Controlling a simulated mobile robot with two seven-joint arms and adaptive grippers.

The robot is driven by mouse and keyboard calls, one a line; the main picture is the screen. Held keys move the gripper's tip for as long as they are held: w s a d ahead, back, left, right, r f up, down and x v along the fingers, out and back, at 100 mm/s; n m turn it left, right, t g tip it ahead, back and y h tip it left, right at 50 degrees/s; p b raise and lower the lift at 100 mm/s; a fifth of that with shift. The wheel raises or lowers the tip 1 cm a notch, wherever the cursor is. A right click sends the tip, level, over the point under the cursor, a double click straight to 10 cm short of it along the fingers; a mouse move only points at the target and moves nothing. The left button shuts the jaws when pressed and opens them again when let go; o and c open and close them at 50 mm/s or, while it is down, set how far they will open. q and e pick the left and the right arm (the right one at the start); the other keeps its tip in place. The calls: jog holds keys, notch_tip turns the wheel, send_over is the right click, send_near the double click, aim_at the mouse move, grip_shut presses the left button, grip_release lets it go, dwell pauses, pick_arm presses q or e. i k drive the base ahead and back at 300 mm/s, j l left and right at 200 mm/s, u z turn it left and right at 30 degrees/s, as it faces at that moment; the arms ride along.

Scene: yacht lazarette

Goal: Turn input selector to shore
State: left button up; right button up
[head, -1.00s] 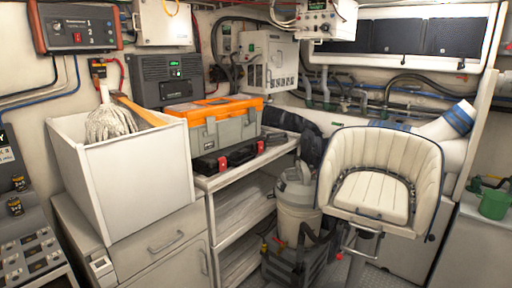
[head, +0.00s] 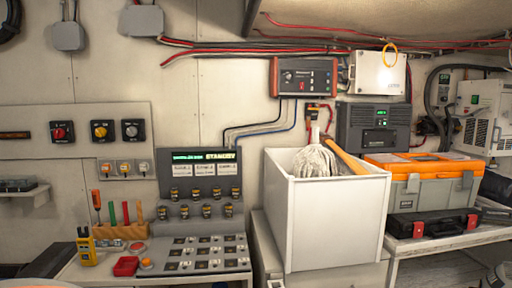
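A pale wall panel (head: 75,144) at the left carries three larger rotary switches. A grey console (head: 197,172) with a lit green display (head: 204,156) and several small knobs (head: 207,210) stands to the right of the panel. Labels are too small to read, so I cannot tell which control is the input selector or where it points. Neither gripper is in view.
A white bin (head: 335,220) with a mop head stands right of the console. An orange-lidded toolbox (head: 425,178) is at the far right. A yellow meter (head: 86,247), a red tray (head: 126,266) and a wooden tool rack (head: 124,231) crowd the counter left of the console.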

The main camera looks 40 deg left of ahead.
aim_at(132, 131)
jog(key=u, duration=2.25)
jog(key=i+j+z, duration=0.1)
jog(key=i+z, duration=0.2)
jog(key=i+j+z, duration=0.3)
jog(key=i, duration=0.15)
